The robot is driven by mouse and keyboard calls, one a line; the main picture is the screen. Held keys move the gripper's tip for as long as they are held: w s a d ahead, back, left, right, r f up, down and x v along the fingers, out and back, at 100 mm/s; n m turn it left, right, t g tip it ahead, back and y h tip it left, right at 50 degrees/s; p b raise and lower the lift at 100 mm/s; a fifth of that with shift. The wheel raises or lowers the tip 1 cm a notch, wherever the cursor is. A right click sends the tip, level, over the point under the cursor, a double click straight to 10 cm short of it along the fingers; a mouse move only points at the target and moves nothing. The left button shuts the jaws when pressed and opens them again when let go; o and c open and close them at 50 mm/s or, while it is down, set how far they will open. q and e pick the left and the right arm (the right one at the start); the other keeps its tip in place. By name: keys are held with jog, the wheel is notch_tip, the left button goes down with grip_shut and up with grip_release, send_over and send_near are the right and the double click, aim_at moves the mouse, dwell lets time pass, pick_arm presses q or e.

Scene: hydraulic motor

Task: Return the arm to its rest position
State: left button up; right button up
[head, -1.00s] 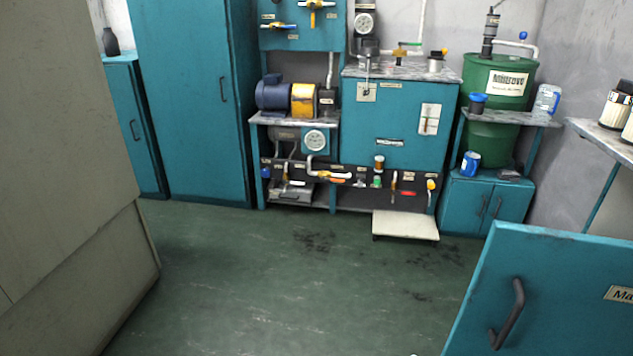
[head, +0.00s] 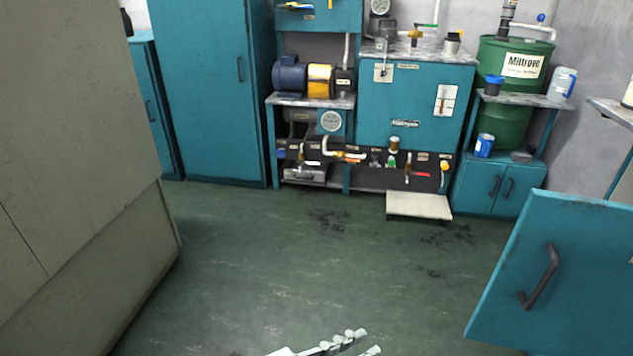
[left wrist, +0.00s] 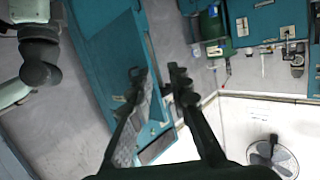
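My left gripper (head: 362,343) shows at the bottom edge of the head view, as pale grey finger parts over the green floor. Most of it and the rest of its arm lie below the frame. In the left wrist view the two dark fingers of the left gripper (left wrist: 158,74) stand apart with nothing between them. They are tilted against the room, with walls and teal furniture behind them. My right gripper is not seen in either view.
A beige cabinet (head: 75,150) stands close on the left. A teal door with a dark handle (head: 580,270) is close at the lower right. The teal hydraulic unit (head: 415,110) and green drum (head: 510,75) stand at the back. The floor (head: 300,270) between is clear.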

pick_arm(q)
jog(key=w+a+f+n+y, duration=0.2)
jog(key=a+f+y, duration=0.3)
jog(key=a+f, duration=0.45)
jog(key=w+a+f+n+y, duration=0.1)
jog(key=w+a+f+y, duration=0.25)
jog(key=a+f, duration=0.65)
jog(key=s+a+f+n+g+y, duration=0.1)
jog(key=s+a+g+y, duration=0.15)
jog(key=a, duration=0.75)
jog(key=s+a+f+n+g+y, duration=0.1)
jog(key=s+a+n+y, duration=0.2)
jog(key=a, duration=0.7)
jog(key=s+a+f+g+y, duration=0.1)
jog(key=s+a+y, duration=0.25)
jog(key=a, duration=0.65)
jog(key=s+d+f+n+h, duration=0.1)
jog(key=s+d+f+h, duration=0.1)
jog(key=d, duration=0.6)
jog(key=s+d+f+n+h, duration=0.1)
jog(key=s+d+f+n, duration=0.1)
jog(key=d, duration=0.6)
jog(key=shift+d+f+g+h, duration=0.35)
jog(key=shift+d+f+g, duration=0.1)
jog(key=shift+f, duration=0.2)
jog(key=shift+w, duration=0.15)
